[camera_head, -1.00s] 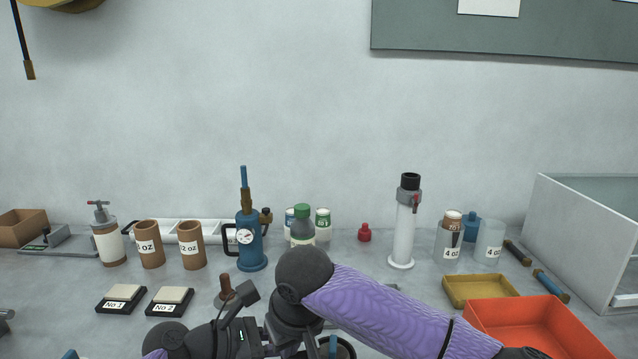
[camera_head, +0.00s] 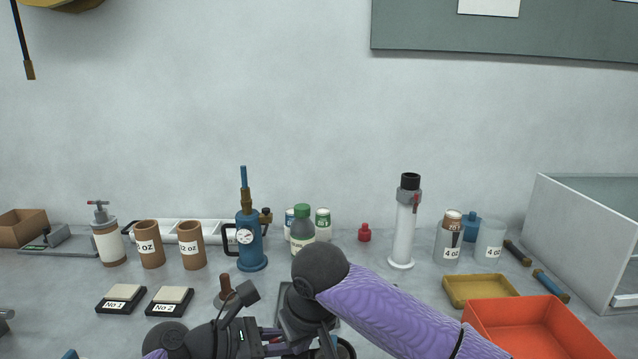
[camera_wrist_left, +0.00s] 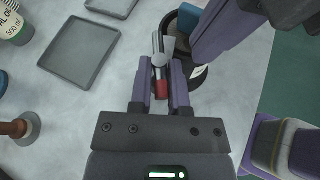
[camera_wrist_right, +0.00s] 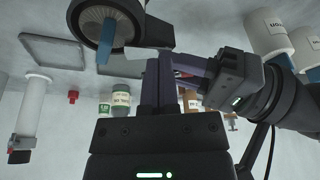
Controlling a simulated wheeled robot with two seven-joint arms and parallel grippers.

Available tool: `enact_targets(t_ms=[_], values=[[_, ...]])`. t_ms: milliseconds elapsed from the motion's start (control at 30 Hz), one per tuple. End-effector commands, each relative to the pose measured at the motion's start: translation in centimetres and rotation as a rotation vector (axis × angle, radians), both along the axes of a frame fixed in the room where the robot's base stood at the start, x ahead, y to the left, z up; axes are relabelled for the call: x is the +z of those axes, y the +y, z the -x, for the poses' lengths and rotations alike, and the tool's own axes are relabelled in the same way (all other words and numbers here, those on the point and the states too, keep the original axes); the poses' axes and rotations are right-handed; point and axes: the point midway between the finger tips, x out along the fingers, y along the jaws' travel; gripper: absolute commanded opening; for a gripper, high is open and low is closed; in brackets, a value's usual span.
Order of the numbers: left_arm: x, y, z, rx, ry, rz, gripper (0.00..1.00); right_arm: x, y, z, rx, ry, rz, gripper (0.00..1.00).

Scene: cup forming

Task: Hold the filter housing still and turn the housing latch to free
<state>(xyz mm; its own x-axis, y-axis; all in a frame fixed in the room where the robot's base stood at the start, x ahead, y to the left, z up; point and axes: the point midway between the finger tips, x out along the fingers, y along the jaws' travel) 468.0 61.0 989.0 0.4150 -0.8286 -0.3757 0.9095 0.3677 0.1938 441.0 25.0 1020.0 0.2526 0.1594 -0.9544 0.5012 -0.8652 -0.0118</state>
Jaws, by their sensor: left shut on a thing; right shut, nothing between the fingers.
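The filter housing is most likely the round black cup (camera_wrist_right: 128,40) with a pleated core, at the top of the right wrist view. A blue bar (camera_wrist_right: 104,42) lies across its edge. In the left wrist view the housing (camera_wrist_left: 200,76) is partly hidden behind the fingers. My right gripper (camera_wrist_right: 160,62) is shut and empty, close to the housing and the left fingers. In the head view the arms hide most of this.
Flat grey trays (camera_wrist_left: 78,52) lie beyond the housing. A brown-handled tamper (camera_head: 226,290) stands left of the grippers. A green-capped bottle (camera_head: 302,232) and a white column (camera_head: 403,235) stand behind. An orange bin (camera_head: 530,325) is at the right.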

Motion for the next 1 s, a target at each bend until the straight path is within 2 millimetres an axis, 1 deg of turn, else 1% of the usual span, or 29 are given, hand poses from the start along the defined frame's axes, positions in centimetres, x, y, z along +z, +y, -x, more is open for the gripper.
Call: enact_targets(t_ms=[500,800,1000], values=[[-0.1,0.0,0.0,0.0,-0.001,-0.003,0.0,0.0,-0.6,-0.7,0.0,0.001,0.001,0.0],[-0.1,0.0,0.0,0.0,-0.001,-0.003,0.0,0.0,-0.7,-0.6,0.0,0.0,0.0,0.0],[-0.1,0.0,0.0,0.0,-0.001,-0.003,0.0,0.0,-1.2,-0.2,0.0,0.0,0.0,0.0]])
